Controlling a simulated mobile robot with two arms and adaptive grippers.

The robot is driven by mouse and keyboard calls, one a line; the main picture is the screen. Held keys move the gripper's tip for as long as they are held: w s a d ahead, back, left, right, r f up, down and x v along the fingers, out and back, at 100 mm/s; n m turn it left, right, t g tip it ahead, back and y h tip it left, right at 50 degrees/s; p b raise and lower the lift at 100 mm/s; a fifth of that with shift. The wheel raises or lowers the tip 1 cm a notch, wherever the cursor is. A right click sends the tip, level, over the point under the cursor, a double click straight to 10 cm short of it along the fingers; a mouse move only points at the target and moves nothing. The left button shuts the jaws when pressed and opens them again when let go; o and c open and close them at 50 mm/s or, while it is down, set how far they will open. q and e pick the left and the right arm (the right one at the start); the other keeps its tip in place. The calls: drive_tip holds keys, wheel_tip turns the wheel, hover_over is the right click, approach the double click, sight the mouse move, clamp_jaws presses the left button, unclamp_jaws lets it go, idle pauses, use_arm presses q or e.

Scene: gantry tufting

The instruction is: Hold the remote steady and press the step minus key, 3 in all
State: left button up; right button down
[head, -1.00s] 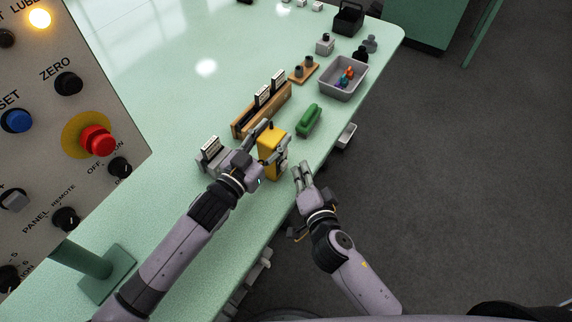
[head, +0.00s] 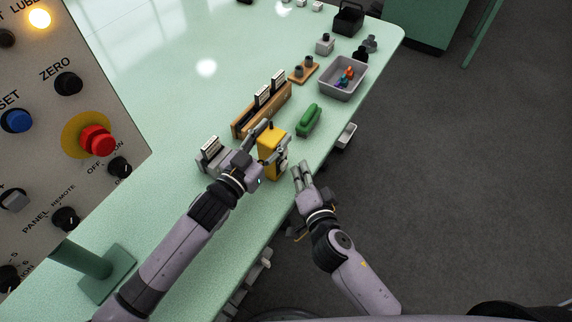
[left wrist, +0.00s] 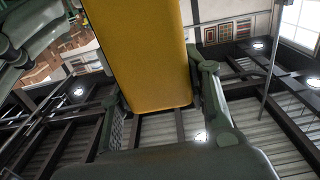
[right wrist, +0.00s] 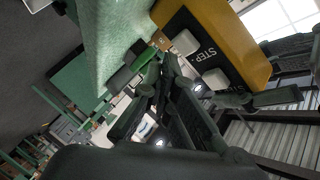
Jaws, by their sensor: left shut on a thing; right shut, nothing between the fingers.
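The yellow remote (head: 268,146) stands near the front edge of the green table. My left gripper (head: 273,145) is shut on it, with a finger on either side of its yellow body (left wrist: 145,60) in the left wrist view. The right wrist view shows the remote's dark key face (right wrist: 205,58) with two pale keys, an upper one (right wrist: 186,42) and a lower one (right wrist: 216,78), by STEP lettering. I cannot read which is minus. My right gripper (head: 299,170) is shut and empty, just right of the remote. Its fingers (right wrist: 163,72) appear apart from the keys.
A green object (head: 309,120), a wooden rack (head: 262,112) and a grey bin (head: 342,92) with colored pieces stand behind the remote. A control panel (head: 60,140) with knobs and a red button is at left. Open floor lies right of the table edge.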

drive_tip(key=shift+w+a, duration=0.1)
idle(0.4)
drive_tip(key=shift+w+a, duration=0.2)
drive_tip(key=shift+a, duration=0.05)
drive_tip(key=shift+w+a, duration=0.25)
drive_tip(key=shift+a, duration=0.15)
idle(0.8)
drive_tip(key=shift+s+d, duration=0.55)
drive_tip(key=shift+d, duration=0.2)
drive_tip(key=shift+s+d, duration=0.75)
drive_tip(key=shift+d, duration=0.3)
drive_tip(key=shift+s+d, duration=0.75)
drive_tip(key=shift+d, duration=0.25)
idle(2.2)
